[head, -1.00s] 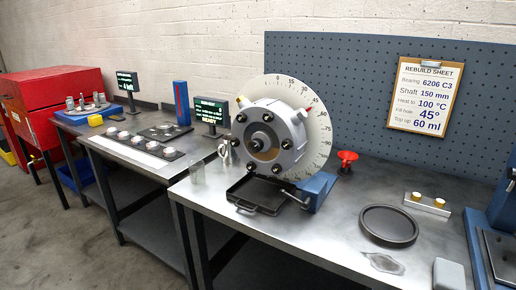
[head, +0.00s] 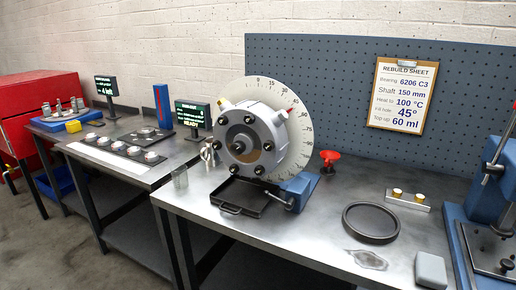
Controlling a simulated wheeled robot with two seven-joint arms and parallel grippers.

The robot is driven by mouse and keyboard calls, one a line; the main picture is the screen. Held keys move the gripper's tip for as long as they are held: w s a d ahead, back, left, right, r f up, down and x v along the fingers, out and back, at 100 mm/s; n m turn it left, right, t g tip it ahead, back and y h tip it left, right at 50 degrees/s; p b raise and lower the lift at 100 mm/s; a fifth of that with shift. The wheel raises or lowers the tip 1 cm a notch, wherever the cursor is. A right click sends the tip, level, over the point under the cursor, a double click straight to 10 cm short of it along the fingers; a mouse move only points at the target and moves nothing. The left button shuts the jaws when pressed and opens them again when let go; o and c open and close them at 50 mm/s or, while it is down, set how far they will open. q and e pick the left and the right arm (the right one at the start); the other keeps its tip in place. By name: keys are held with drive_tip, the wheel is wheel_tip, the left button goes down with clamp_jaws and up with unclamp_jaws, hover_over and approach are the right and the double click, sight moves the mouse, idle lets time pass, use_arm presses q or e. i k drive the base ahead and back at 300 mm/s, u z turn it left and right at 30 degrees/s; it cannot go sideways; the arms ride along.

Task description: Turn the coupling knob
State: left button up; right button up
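The grey rotor housing (head: 248,142) stands on a blue stand (head: 298,188) on the steel bench, in front of a white graduated dial (head: 298,122). Several dark bolts ring its face, and a dark shaft opening (head: 239,147) sits at its centre. A small lever handle (head: 280,200) sticks out low beside the stand. I cannot tell which part is the coupling knob. Neither of my grippers is in view.
A black drip tray (head: 240,195) lies under the housing. A red funnel-like piece (head: 328,158), a dark ring (head: 371,222) and a grey block (head: 431,270) are on the bench. A blue press (head: 484,200) stands at right. A side bench (head: 125,178) is at left.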

sight(238, 147)
drive_tip(key=z, duration=0.75)
drive_tip(key=i, duration=0.35)
drive_tip(key=u, duration=0.05)
